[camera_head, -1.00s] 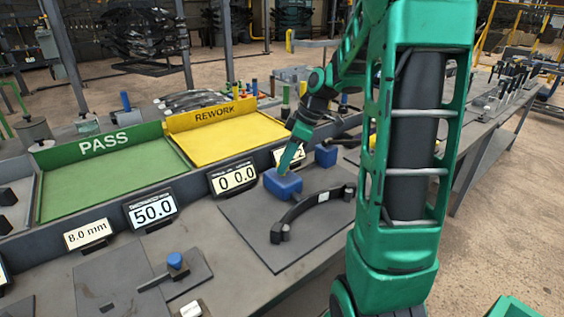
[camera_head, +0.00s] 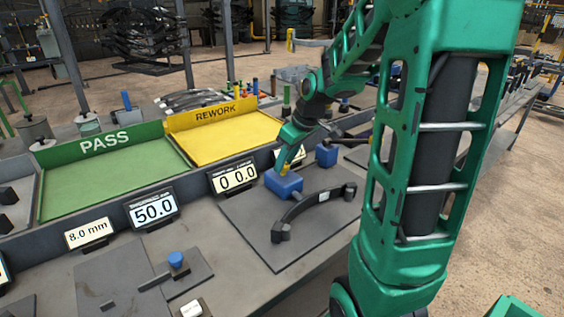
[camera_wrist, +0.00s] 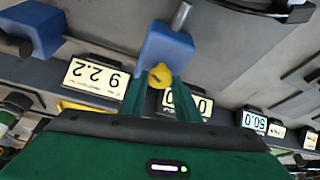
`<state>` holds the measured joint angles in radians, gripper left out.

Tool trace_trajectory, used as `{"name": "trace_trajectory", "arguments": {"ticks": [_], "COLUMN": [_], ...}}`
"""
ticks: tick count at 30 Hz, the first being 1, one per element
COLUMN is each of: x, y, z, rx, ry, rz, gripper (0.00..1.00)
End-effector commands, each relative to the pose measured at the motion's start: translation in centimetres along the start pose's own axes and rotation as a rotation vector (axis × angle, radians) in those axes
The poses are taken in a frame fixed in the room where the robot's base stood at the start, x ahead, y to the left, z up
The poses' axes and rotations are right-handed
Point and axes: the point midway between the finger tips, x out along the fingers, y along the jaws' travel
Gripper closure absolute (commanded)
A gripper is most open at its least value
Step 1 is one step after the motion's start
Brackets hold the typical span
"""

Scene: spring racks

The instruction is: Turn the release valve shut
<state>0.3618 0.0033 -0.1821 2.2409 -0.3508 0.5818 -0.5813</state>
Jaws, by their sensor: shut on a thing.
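A small yellow knob (camera_wrist: 160,76), which I take to be the release valve, sits on the side of a blue block (camera_wrist: 164,48). In the head view the same blue block (camera_head: 283,185) stands on a dark plate, and a bit of yellow shows at my fingertips. My gripper (camera_wrist: 157,88) is shut on the yellow knob, with a green finger on each side of it. In the head view my gripper (camera_head: 287,166) reaches down to the block's upper back edge. The knob's angle is hard to read.
A curved black bar (camera_head: 312,208) lies on the dark plate (camera_head: 262,236) in front of the block. A second blue block (camera_head: 326,155) stands behind to the right. Number displays (camera_head: 233,178) line the edge by the green PASS tray (camera_head: 108,187) and yellow REWORK tray (camera_head: 232,141).

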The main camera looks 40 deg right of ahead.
Motion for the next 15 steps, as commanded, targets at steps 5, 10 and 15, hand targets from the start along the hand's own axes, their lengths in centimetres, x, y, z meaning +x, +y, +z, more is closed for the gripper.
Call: {"name": "trace_trajectory", "arguments": {"ticks": [5,10,15], "x": [-0.10,-0.06,-0.03], "y": [-0.17,-0.29,-0.42], "z": [-0.15,-0.15,-0.27], "rx": [0.150,0.300,0.448], "ry": [0.003,0.003,0.004], "rz": [0.066,0.127,0.188], "gripper": [0.93,0.93,0.93]}}
